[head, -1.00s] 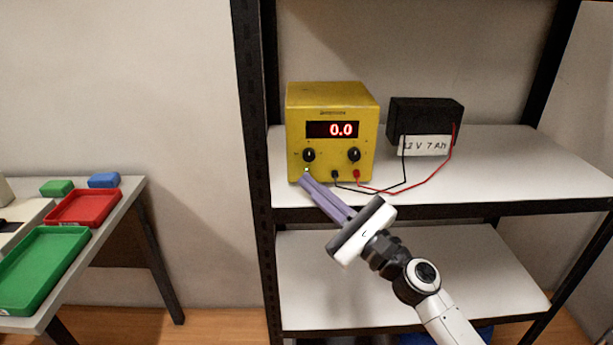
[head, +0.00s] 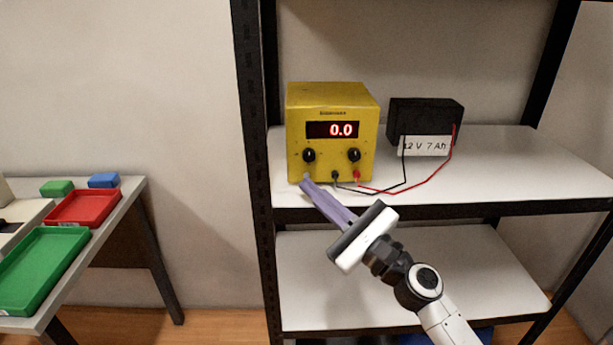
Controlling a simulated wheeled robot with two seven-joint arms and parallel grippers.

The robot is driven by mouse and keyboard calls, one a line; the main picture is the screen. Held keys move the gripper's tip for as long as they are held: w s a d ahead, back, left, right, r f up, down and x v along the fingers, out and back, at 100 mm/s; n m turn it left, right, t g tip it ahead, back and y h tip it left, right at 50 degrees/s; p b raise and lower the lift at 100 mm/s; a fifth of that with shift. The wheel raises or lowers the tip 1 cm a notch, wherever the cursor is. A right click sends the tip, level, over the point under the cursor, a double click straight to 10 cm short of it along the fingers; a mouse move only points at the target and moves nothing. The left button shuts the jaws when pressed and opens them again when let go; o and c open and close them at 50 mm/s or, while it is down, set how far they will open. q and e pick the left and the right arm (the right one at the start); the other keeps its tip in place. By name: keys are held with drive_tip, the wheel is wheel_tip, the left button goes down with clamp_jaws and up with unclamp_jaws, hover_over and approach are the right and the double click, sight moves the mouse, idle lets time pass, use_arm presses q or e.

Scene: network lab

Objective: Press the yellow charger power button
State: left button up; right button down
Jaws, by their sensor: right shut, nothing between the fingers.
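The yellow charger (head: 330,105) stands on the upper shelf board. Its red display (head: 332,130) reads 0.0, and two black knobs sit below it. My right gripper (head: 304,181) is shut and empty. Its purple fingers point up and left, with the tips at the lower left of the charger's front panel. The power button at that spot is hidden or too small to make out behind the tips. I cannot tell whether the tips touch it. My left gripper is not in view.
A black battery (head: 426,118) labelled 12 V 7 Ah stands to the right. Black and red leads (head: 400,189) run from it to the charger's front. A dark shelf post (head: 251,150) is at the left. A table with red (head: 82,208) and green trays (head: 42,268) stands further left.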

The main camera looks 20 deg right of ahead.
drive_tip(key=shift+s+a+p, duration=0.1)
drive_tip(key=shift+s+a, duration=0.2)
drive_tip(key=shift+s, duration=0.65)
drive_tip(key=shift+s+a+p, duration=0.15)
drive_tip(key=shift+s+a, duration=0.1)
drive_tip(key=shift+s, duration=0.75)
drive_tip(key=shift+s+a+p, duration=0.1)
drive_tip(key=shift+s+a, duration=0.2)
drive_tip(key=shift+s, duration=0.65)
